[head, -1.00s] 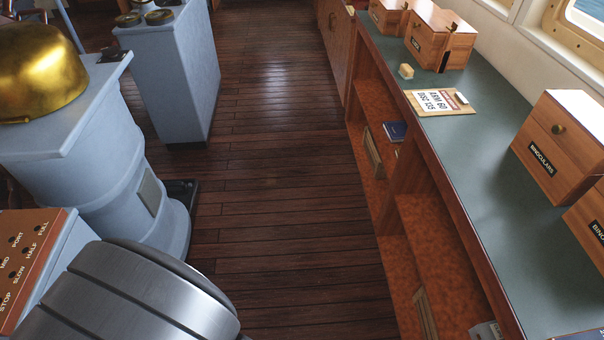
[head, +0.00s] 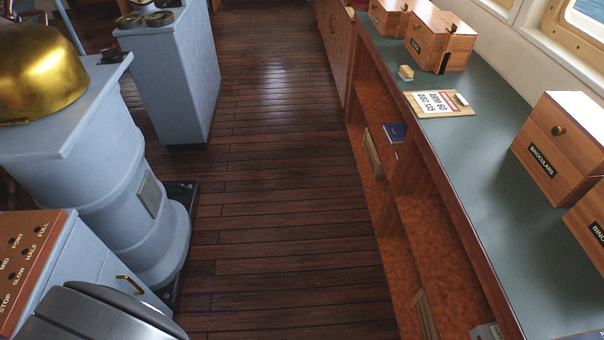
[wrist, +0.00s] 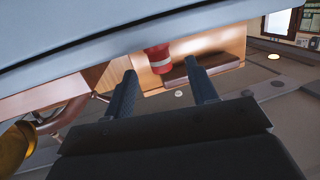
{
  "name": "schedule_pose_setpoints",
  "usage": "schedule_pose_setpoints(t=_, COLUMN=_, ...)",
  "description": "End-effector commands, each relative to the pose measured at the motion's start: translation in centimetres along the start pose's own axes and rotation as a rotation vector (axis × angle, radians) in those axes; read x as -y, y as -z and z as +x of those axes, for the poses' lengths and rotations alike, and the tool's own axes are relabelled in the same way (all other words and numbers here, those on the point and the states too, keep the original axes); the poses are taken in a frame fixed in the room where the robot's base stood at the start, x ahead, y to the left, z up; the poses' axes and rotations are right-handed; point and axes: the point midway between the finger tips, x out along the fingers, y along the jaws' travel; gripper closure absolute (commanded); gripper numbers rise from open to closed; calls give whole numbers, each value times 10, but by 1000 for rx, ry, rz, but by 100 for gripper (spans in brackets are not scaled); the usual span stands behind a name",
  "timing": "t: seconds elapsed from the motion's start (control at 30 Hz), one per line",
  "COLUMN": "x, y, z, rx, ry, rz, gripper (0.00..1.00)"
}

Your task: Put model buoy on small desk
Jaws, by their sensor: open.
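My gripper (wrist: 160,68) shows in the wrist view with its two dark fingers apart and nothing between them that I can see held. Beyond the fingertips is a red rounded object with a pale band (wrist: 159,59), in front of a wooden surface. It may be the model buoy, but it is too small and partly cut off to be sure. A pale grey slab edge (wrist: 120,42) crosses above it. In the head view my gripper is out of sight, and no model buoy shows. I cannot make out which surface is the small desk.
A long green-topped counter (head: 478,185) runs along the right with wooden boxes (head: 442,40) and a clipboard (head: 440,103) on it. A grey pedestal with a brass dome (head: 40,75) stands at left, beside a control panel (head: 25,255). The dark plank floor (head: 275,200) between is clear.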

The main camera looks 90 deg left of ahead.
Motion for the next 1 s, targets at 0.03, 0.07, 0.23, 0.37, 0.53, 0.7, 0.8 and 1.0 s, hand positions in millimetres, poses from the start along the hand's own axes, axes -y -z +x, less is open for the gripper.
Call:
schedule_pose_setpoints(t=0.03, x=0, y=0, z=2, rx=-1, ry=0, rz=0, gripper=48)
schedule_pose_setpoints(t=0.07, x=0, y=1, z=4, rx=-1, ry=0, rz=0, gripper=48)
schedule_pose_setpoints(t=0.23, x=0, y=6, z=25, rx=-2, ry=1, rz=-1, gripper=48)
schedule_pose_setpoints(t=0.37, x=0, y=7, z=43, rx=-1, ry=0, rz=0, gripper=48)
schedule_pose_setpoints(t=0.53, x=-1, y=7, z=53, rx=-1, ry=-2, rz=0, gripper=48)
schedule_pose_setpoints(t=0.7, x=-1, y=7, z=54, rx=-1, ry=-2, rz=0, gripper=48)
schedule_pose_setpoints(t=0.8, x=-1, y=7, z=54, rx=-1, ry=-2, rz=0, gripper=62)
schedule_pose_setpoints(t=1.0, x=-1, y=7, z=53, rx=-1, ry=-2, rz=0, gripper=94)
